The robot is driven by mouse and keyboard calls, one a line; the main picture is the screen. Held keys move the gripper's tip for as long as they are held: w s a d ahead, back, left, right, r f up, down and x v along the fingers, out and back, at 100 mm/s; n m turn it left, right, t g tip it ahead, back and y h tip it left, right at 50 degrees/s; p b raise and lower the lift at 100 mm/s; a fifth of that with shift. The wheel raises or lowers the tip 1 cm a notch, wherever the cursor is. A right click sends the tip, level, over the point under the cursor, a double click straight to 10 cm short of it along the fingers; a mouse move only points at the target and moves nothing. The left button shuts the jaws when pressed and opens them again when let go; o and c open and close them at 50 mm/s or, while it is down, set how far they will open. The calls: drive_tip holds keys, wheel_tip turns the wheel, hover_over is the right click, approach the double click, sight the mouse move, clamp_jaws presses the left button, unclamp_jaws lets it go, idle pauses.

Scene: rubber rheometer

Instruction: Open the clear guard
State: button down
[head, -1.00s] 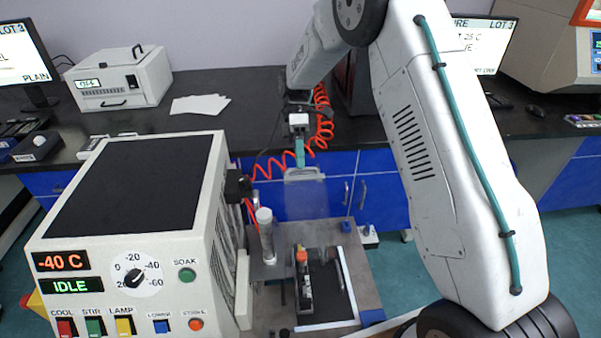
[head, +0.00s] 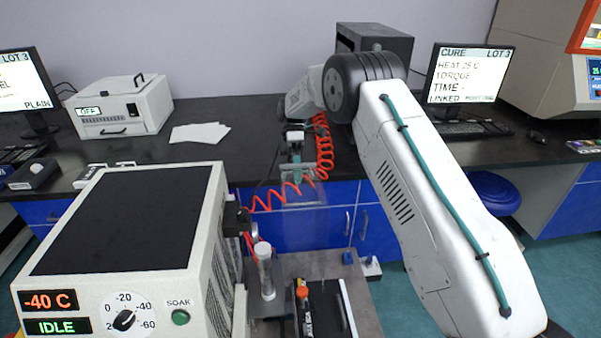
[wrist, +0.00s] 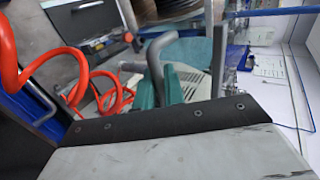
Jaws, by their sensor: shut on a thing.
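The clear guard (head: 306,217) is a see-through panel standing above the grey-topped bench fixture in the head view. Its faint outline shows against the blue cabinets. My gripper (head: 297,178) is at the guard's upper edge. In the wrist view my gripper's teal fingers (wrist: 170,86) are shut around a grey bent handle (wrist: 158,55). The guard's clear sheet (wrist: 275,75) shows faintly there, with bluish edges. The guard's lower edge is hard to make out.
A beige machine (head: 130,215) with dial and displays stands left of the guard. A clear tube (head: 265,270) rises close beside it, and an orange-tipped part (head: 303,295) sits below. An orange coiled hose (head: 325,150) hangs by my arm. Blue cabinets (head: 350,205) stand behind.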

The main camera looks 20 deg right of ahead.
sight(317, 185)
drive_tip(key=shift+a+f, duration=0.2)
drive_tip(key=c, duration=1.5)
unclamp_jaws()
drive_tip(key=shift+a, duration=0.15)
drive_tip(key=shift+d+r, duration=0.15)
drive_tip(key=shift+d, duration=0.15)
drive_tip(key=shift+r, duration=0.2)
drive_tip(key=r, duration=0.3)
drive_tip(key=shift+s+r, duration=0.1)
drive_tip(key=shift+s, duration=0.15)
drive_tip(key=s, duration=1)
drive_tip(key=s+d+r, duration=0.1)
drive_tip(key=s, duration=0.4)
drive_tip(key=shift+s+r, duration=0.1)
drive_tip(key=shift+s, duration=0.15)
drive_tip(key=shift+c, duration=0.2)
